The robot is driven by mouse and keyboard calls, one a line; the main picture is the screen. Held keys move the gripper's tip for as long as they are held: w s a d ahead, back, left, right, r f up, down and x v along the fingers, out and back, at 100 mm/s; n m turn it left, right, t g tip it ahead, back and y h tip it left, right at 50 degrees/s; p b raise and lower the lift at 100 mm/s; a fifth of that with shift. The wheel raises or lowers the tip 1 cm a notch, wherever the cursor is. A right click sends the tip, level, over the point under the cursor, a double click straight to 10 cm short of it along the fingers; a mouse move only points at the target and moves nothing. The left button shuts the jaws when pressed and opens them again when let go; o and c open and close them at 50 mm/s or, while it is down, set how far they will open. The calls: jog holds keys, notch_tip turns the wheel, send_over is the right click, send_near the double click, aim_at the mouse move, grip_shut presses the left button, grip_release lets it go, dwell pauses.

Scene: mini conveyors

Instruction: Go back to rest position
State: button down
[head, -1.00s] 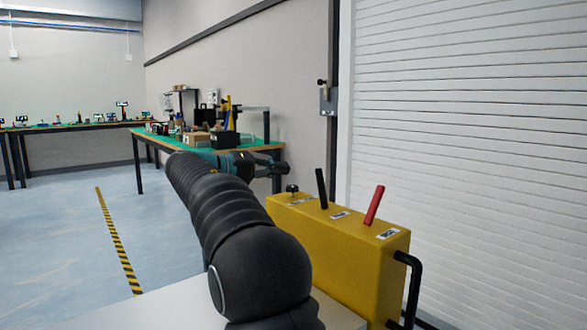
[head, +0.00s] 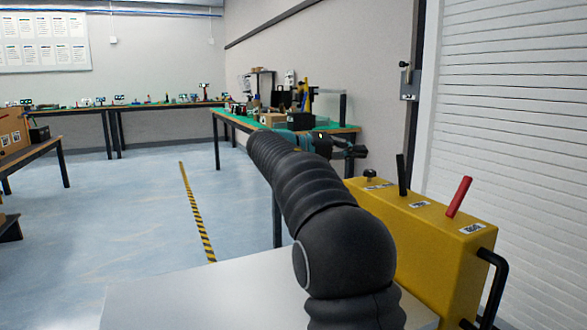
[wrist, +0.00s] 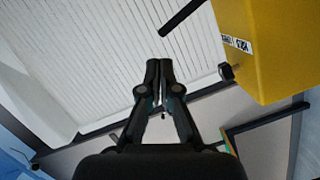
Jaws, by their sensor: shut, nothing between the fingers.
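My gripper (head: 360,151) is at the far end of my black-sleeved arm, in front of the green-topped table in the head view. In the wrist view my gripper (wrist: 158,66) has its two fingertips together with nothing between them. The yellow control box (head: 428,240) stands right of my arm, and its side shows at the upper right of the wrist view (wrist: 275,45). The box carries a black lever (head: 402,175), a red lever (head: 459,196) and a small black knob (head: 370,175). My gripper is apart from the box and its levers.
The green-topped table (head: 235,121) with several items stands behind my gripper. A white slatted shutter (head: 515,130) is at the right. A long table (head: 75,109) lines the back wall, and another table (head: 32,152) is at the left. The floor (head: 120,210) with striped tape (head: 196,210) is open.

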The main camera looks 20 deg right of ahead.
jog(key=s+a+f+n+t+y+p, duration=0.1)
jog(key=s+a+f+y, duration=0.4)
jog(key=s, duration=0.6)
jog(key=s+a+f+n+t+y+p, duration=0.1)
jog(key=s+a+f+n+t+y, duration=0.1)
jog(key=s+a+f+y, duration=0.4)
jog(key=s+a+f+n+t+y+p, duration=0.1)
jog(key=s+a+f+t+y, duration=0.3)
jog(key=s+a+f, duration=0.6)
jog(key=s+f+n+y, duration=0.1)
jog(key=s+f, duration=0.2)
jog(key=s, duration=0.3)
jog(key=shift+s+a+n+y+p, duration=0.15)
jog(key=shift+n+y+p, duration=0.15)
jog(key=shift+y+p, duration=0.1)
